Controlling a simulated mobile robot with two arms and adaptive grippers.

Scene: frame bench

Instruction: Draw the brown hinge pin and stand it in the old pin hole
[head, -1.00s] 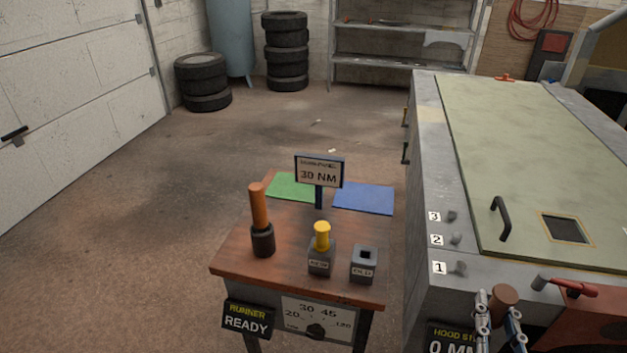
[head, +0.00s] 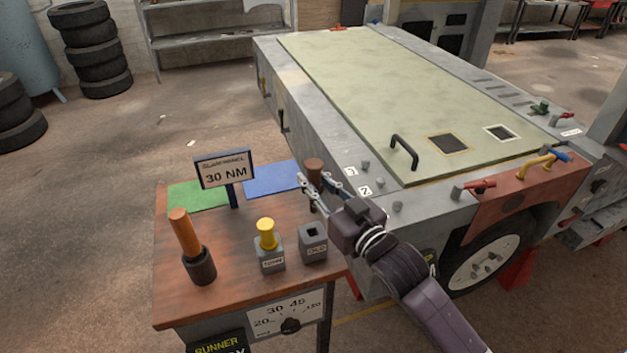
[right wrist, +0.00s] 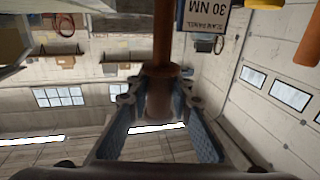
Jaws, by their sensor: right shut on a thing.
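My right gripper (head: 321,187) is shut on the brown hinge pin (head: 314,166) and holds it upright, behind the OLD block in the head view. The pin (right wrist: 164,45) also shows between the fingers in the right wrist view; its lower end is hard to make out in the head view. The grey OLD block (head: 313,243) stands on the wooden table with its square hole empty. Left of it is a second labelled grey block (head: 271,259) with a yellow-topped pin (head: 266,231) standing in it. My left gripper is not in view.
An orange-handled tool (head: 184,234) stands in a dark cup at the table's left. A 30 NM sign (head: 225,172) rises behind the blocks, near green (head: 198,194) and blue (head: 272,180) mats. The large hood bench (head: 320,115) borders the table on the right.

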